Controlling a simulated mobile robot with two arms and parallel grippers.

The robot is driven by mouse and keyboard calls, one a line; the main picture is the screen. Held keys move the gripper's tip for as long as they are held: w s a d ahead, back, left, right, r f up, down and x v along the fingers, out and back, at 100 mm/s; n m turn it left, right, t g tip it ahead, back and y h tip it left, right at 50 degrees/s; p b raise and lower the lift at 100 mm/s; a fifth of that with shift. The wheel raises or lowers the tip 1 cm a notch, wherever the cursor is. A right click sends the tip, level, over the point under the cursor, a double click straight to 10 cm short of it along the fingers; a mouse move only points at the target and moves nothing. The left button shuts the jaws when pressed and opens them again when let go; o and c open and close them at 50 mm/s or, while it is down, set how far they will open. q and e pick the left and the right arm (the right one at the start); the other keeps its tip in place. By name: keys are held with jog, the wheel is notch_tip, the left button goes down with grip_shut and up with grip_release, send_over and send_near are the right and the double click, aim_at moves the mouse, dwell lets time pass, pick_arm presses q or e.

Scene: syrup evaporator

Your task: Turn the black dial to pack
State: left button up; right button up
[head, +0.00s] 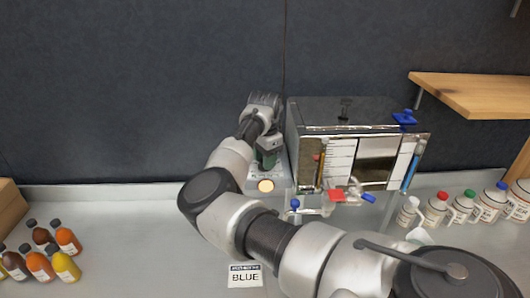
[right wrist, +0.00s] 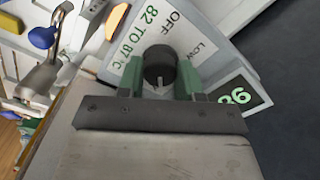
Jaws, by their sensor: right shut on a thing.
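The black dial (right wrist: 160,64) sits on a pale control panel (right wrist: 208,22) in the right wrist view. My right gripper (right wrist: 161,80) is shut on it, with one green finger on each side. A small light mark shows on the dial toward the bottom of that picture. The labels "OFF" and "LOW" and the text "82 TO 87 °C" are readable; a pack label is not visible. In the head view my right gripper (head: 268,160) points down at the panel's back, and the dial is hidden there. My left gripper is not in view.
A lit orange button (head: 265,185) is on the panel's front. A metal evaporator box (head: 340,115) with valves stands close on the right. A card reading BLUE (head: 245,276) lies in front. Syrup bottles (head: 66,266) stand at left, and white bottles (head: 461,206) at right.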

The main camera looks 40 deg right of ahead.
jog(key=n+p, duration=0.2)
jog(key=p, duration=0.1)
jog(key=n+p, duration=0.3)
jog(key=p, duration=0.1)
jog(key=n+p, duration=0.2)
jog(key=p, duration=0.1)
jog(key=shift+r+n, duration=0.3)
jog(key=shift+n, duration=0.1)
jog(key=shift+f+n+p, duration=0.2)
jog(key=shift+n+p, duration=1)
jog(key=shift+p, duration=0.25)
jog(key=o, duration=0.9)
